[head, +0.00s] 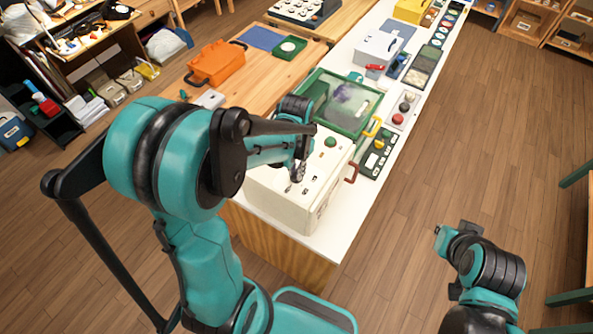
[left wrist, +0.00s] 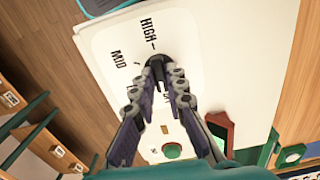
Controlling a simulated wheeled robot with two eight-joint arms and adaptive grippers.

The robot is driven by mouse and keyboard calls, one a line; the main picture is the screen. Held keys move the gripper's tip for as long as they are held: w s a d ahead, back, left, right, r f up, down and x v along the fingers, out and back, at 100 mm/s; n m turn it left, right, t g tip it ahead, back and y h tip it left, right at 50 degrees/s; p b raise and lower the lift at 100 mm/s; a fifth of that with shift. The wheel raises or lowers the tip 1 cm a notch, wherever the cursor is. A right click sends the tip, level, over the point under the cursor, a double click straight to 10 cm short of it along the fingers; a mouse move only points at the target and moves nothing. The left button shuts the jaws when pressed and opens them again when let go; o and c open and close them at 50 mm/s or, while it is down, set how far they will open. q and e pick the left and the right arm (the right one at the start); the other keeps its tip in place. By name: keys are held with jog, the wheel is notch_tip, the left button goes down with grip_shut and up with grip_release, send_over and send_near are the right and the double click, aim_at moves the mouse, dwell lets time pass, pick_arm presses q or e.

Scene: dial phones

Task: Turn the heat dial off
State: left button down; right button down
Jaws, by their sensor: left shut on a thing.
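The white appliance box (head: 318,195) stands at the near end of the long white table. Its top panel carries the heat dial and a green button (head: 330,142). My left gripper (head: 298,176) reaches down onto this panel. In the left wrist view the black heat dial (left wrist: 156,61) sits between the tips of my left gripper (left wrist: 161,78), which is shut on it. The labels HIGH and MID show around the dial. Another label is partly hidden by the fingers. The dial's exact pointing direction is unclear. My right arm is at the lower right, away from the box; its fingers do not show.
A green-framed clear case (head: 340,98) stands just behind the box. A dark green button panel (head: 378,153) lies nearby. An orange case (head: 216,63) is on the wooden table at left.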

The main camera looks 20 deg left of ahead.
pick_arm(q)
jog(key=shift+n, duration=0.4)
jog(key=c, duration=1.5)
grip_release()
jog(key=shift+c, duration=0.2)
notch_tip(320, 180, up, 12)
